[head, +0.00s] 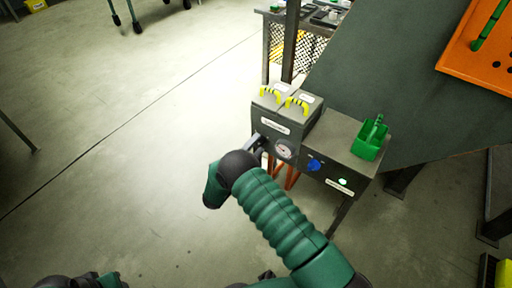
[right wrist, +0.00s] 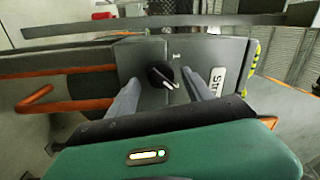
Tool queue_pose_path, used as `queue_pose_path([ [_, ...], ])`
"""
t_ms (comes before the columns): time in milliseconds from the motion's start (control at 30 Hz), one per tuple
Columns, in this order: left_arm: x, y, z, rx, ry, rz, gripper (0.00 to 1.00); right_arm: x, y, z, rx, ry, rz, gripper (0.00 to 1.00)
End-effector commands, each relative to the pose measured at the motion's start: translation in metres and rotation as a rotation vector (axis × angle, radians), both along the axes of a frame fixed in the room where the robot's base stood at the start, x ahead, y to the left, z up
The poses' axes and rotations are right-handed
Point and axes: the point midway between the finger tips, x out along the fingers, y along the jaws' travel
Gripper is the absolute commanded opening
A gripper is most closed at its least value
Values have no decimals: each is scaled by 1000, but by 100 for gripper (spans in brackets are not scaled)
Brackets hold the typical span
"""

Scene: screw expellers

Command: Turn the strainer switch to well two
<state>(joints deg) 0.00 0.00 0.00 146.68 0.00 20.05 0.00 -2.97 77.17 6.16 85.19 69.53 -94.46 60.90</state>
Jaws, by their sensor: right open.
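In the right wrist view, the strainer switch (right wrist: 158,74) is a round black knob with a white pointer line, on a dark grey panel. A "1" mark is just above and right of it; a white label starting "Str" (right wrist: 217,82) is to its right. The pointer line slants down to the right; which end marks the setting I cannot tell. My right gripper (right wrist: 175,82) is open, with one grey finger on each side of the knob; I cannot tell whether they touch it. In the head view, my right arm covers most of this gripper, and the switch is hidden.
The grey machine (head: 333,139) has yellow handles, a gauge (head: 284,149), a blue knob (head: 315,164) and a green light. A green container (head: 371,138) stands on its top right. An orange pipe (right wrist: 70,107) runs left of the panel.

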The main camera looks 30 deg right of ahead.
Motion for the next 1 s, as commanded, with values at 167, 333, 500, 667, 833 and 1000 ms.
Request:
queue_pose_path([
  [167, 0, 0, 11, 0, 0, 0, 36, -8, 23, 1, 2, 1, 5, 60],
  [333, 0, 0, 27, 0, 0, 0, 36, -27, 68, -3, 2, 3, 5, 60],
  [500, 0, 0, 38, 0, 0, 0, 36, -46, 113, -8, 1, 3, 5, 60],
  [667, 0, 0, 43, 0, 0, 0, 36, -58, 143, -13, 2, 2, 2, 60],
  [833, 0, 0, 44, 0, 0, 0, 36, -64, 155, -15, 1, 2, 0, 60],
  [1000, 0, 0, 44, 0, 0, 0, 36, -64, 155, -16, 1, 2, 0, 60],
])
